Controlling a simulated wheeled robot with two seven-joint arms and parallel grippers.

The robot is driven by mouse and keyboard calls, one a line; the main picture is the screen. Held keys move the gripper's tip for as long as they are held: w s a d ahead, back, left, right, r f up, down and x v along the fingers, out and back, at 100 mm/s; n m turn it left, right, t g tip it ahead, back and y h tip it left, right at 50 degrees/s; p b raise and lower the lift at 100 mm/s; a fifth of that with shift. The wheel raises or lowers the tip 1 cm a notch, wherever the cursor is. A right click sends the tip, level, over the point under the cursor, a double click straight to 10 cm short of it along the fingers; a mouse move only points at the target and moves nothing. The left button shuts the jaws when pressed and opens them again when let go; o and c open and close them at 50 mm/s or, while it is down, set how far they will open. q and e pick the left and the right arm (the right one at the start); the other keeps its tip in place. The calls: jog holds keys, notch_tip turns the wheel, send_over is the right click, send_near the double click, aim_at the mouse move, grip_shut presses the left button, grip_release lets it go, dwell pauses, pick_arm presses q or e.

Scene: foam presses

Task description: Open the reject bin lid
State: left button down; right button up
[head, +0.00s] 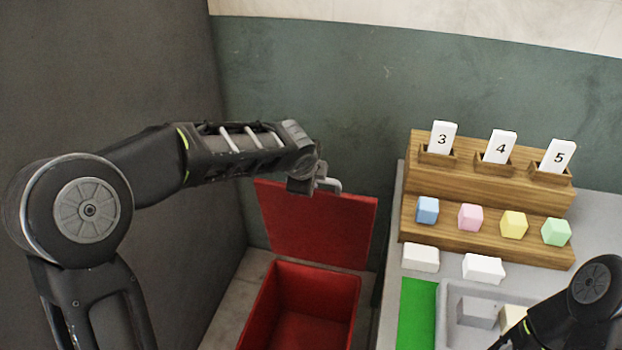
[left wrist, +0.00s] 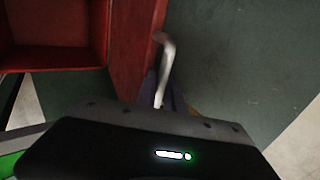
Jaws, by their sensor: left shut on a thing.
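The red reject bin (head: 312,283) stands on the floor at the lower middle, its inside open to view and empty as far as it shows. Its red lid (head: 318,228) is raised and stands near upright at the back of the bin. My left gripper (head: 318,186) is at the lid's top edge, shut on the light grey lid handle (head: 332,184). In the left wrist view the handle (left wrist: 166,62) runs down to the jaws, with the lid (left wrist: 132,45) and the open bin (left wrist: 58,32) to its left. My right gripper is out of view.
A grey table (head: 390,285) stands right of the bin, with a wooden stepped rack (head: 480,241) holding number cards and coloured blocks. White blocks (head: 421,257), a green mat (head: 417,312) and a grey tray lie in front. Dark walls stand close at left and behind.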

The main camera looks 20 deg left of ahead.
pick_arm(q)
jog(key=shift+f, duration=0.15)
jog(key=c, duration=1.5)
grip_release()
jog(key=shift+o, duration=0.2)
jog(key=shift+s, duration=0.1)
